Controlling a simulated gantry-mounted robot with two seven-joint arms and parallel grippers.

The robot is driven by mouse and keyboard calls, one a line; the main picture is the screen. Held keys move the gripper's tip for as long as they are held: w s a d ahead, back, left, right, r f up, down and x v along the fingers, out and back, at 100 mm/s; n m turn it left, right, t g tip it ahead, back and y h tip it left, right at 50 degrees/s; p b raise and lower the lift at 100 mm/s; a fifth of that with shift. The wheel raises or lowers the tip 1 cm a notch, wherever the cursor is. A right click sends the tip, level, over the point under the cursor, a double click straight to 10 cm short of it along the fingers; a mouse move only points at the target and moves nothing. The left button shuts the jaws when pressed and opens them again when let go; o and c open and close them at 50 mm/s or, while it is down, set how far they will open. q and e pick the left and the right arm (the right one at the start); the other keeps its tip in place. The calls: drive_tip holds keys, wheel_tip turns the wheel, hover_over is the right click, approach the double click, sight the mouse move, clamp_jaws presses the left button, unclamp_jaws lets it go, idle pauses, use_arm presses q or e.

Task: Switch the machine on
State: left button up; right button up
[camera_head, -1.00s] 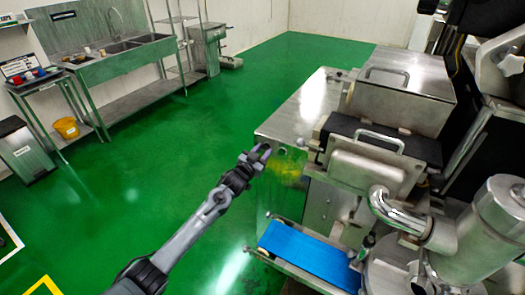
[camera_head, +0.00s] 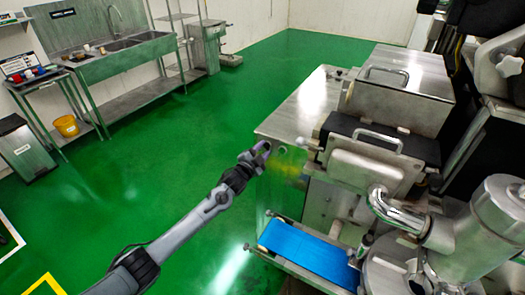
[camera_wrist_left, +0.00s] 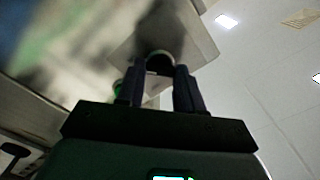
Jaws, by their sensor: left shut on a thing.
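The steel encrusting machine (camera_head: 285,125) stands at the right, with its control panel on its left end. My left gripper (camera_head: 262,150) is at the upper part of that end. In the left wrist view its two dark fingers (camera_wrist_left: 160,75) are closed on either side of a dark round knob (camera_wrist_left: 159,60) on a pale metal plate (camera_wrist_left: 185,35). A green button (camera_wrist_left: 118,88) shows beside the left finger, partly hidden. The knob's pointer and marks cannot be made out. My right gripper does not show.
A blue conveyor belt (camera_head: 308,250) juts out low at the machine's front. A metal pipe and hopper (camera_head: 485,240) stand at the right. The green floor (camera_head: 150,170) left of the machine is clear. A sink bench (camera_head: 125,60) stands at the back left.

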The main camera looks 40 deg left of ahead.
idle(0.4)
use_arm(q)
drive_tip(key=o, duration=1)
drive_tip(key=shift+o, duration=0.2)
drive_tip(key=shift+s, duration=0.1)
drive_tip(key=shift+s+d, duration=0.1)
drive_tip(key=shift+s, duration=0.45)
drive_tip(key=s+d+p, duration=0.1)
drive_tip(key=s, duration=0.8)
drive_tip(key=shift+s+d, duration=0.2)
drive_tip(key=shift+s, duration=0.05)
